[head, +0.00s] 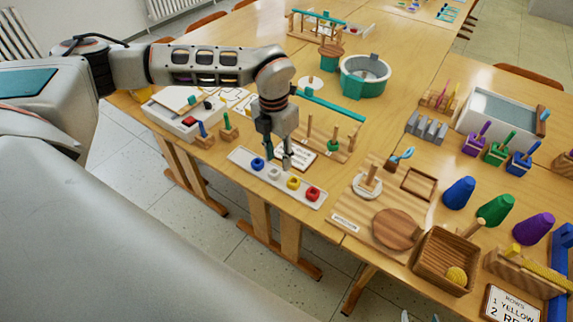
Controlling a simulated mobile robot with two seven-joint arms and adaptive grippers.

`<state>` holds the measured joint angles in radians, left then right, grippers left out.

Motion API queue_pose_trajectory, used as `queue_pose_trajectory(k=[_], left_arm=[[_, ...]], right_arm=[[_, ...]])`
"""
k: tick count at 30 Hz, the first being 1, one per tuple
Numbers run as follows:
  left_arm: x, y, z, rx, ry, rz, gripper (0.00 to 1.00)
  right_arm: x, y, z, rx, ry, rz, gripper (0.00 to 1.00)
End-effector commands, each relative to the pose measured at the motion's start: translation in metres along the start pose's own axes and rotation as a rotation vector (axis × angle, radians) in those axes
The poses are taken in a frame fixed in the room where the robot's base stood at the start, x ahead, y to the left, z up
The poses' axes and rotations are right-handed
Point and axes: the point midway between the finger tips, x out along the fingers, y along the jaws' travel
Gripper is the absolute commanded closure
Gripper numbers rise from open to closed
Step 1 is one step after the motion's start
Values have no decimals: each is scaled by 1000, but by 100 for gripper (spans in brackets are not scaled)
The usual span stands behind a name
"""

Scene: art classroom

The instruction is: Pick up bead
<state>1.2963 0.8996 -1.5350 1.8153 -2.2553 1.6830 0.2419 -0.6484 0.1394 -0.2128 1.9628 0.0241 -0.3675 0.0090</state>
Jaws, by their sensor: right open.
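A white tray (240,155) holds a row of beads: a blue bead (257,164), a white bead (274,173), a yellow bead (293,183) and a red bead (312,193). My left gripper (277,160) points down over the tray, fingers apart, just above the white bead. I cannot tell whether a finger touches a bead. A pegged wooden board with a green bead (333,145) stands behind it. Only the fingertips of my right gripper (421,318) show at the bottom edge, away from the beads.
A label card (300,156) lies close behind the tray. To the right are a wooden board with a round disc (396,229), a wooden box (441,262) with a yellow ball, and several coloured cones. A white box with tools (183,122) stands left. The table edge runs close in front of the tray.

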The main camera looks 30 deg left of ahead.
Motion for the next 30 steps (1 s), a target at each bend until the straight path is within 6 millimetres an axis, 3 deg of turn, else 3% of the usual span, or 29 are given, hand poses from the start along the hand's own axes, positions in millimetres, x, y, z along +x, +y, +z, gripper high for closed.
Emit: queue_pose_trajectory(k=[1,5,21,30], left_arm=[[-5,10,2,-13,-6,27,67],[-2,21,3,-27,-7,56,67],[63,24,3,-25,-7,53,67],[70,25,4,-25,-10,52,67]], right_arm=[[0,0,0,0,0,0,56],[0,0,0,0,0,0,56],[0,0,1,0,-2,0,56],[0,0,1,0,-2,0,56]])
